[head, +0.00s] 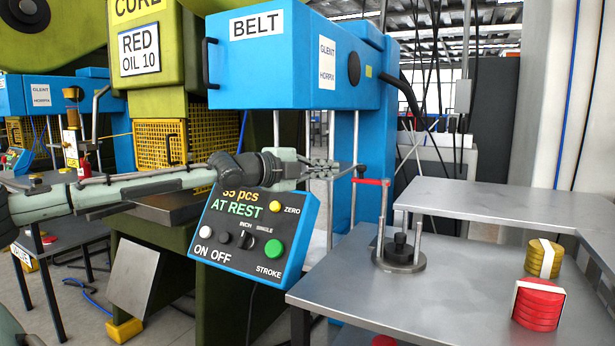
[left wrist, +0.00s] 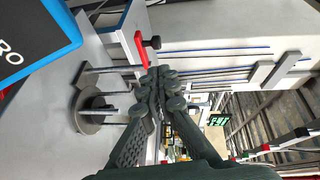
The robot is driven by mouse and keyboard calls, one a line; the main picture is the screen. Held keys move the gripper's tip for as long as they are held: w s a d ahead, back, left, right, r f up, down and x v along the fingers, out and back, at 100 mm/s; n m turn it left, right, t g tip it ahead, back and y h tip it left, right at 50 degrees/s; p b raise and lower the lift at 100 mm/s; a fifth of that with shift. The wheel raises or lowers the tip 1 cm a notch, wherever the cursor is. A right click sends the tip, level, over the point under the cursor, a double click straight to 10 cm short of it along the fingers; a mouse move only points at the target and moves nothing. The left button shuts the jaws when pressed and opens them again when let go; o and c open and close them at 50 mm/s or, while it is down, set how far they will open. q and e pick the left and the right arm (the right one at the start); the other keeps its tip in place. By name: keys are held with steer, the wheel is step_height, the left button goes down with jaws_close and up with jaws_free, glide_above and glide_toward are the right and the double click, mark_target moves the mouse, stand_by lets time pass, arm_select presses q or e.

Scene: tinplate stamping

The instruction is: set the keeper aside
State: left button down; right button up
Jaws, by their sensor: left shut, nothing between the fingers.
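My right gripper is out of view.
The blue control box (head: 250,235) reading "AT REST" is just below my left gripper. The blue press (head: 290,60) stands behind. On the grey table (head: 460,300) are a red stack (head: 538,305) and a yellow stack (head: 543,258). The table's middle is clear.

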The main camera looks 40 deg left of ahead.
arm_select(q)
steer(key=s, duration=0.1)
steer(key=s+a, duration=0.1)
steer(key=s+a+b, duration=0.1)
steer(key=s, duration=0.1)
steer(key=shift+s+r, duration=0.1)
steer(key=shift+r, duration=0.2)
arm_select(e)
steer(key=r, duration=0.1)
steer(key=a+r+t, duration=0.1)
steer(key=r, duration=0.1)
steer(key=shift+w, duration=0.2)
arm_select(q)
steer(key=shift+f, duration=0.1)
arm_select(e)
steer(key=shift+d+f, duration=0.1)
